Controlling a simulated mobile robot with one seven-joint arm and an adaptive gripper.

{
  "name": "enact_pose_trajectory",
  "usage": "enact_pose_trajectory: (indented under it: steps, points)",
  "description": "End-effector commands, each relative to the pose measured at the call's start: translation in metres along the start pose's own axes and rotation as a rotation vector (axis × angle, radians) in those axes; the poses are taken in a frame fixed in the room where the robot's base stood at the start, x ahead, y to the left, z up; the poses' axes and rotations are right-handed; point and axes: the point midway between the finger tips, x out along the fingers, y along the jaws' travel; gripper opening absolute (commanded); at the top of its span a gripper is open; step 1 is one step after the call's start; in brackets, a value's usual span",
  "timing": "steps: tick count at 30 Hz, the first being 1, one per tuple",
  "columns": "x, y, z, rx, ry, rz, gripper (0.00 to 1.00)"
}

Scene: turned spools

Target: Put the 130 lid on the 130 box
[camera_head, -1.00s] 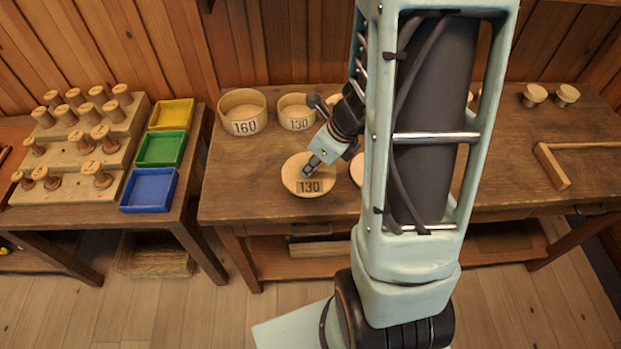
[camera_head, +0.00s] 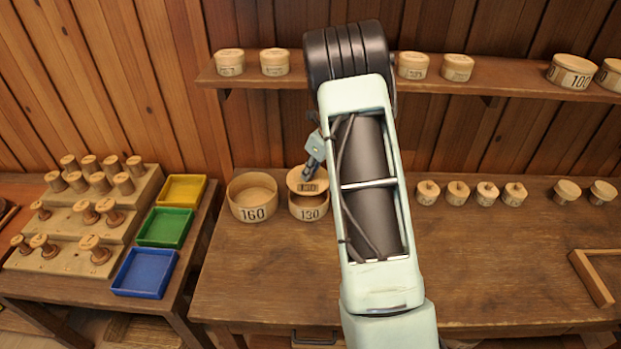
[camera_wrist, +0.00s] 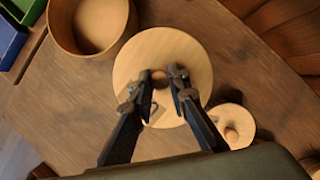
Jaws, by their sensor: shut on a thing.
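The 130 lid (camera_head: 305,188) is a round pale wooden disc with a dark number label. My gripper (camera_head: 311,172) is shut on the lid's small knob and holds it above the 130 box (camera_head: 311,212). The box is a round open wooden tub with 130 on its front. The lid looks a little tilted, and some of the box's opening shows below its front edge. In the wrist view the lid (camera_wrist: 185,55) fills the space under my fingertips (camera_wrist: 160,80), around the knob, and hides the box.
The open 160 box (camera_head: 255,211) stands close left of the 130 box. In the wrist view, a small round knobbed piece (camera_wrist: 232,125) lies at lower right. My arm hides the table's middle. Small knobbed pieces (camera_head: 458,193) stand further right. A shelf (camera_head: 500,92) with round boxes runs above.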

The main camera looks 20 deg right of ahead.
Motion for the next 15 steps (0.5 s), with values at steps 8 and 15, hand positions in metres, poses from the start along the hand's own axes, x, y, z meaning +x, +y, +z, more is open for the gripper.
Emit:
enact_pose_trajectory:
  steps: [8,15]
  points:
    - [0.01,-0.001,-0.003,0.0,0.001,0.0,0.0]
    - [0.027,-0.001,-0.01,0.0,0.001,-0.001,0.0]
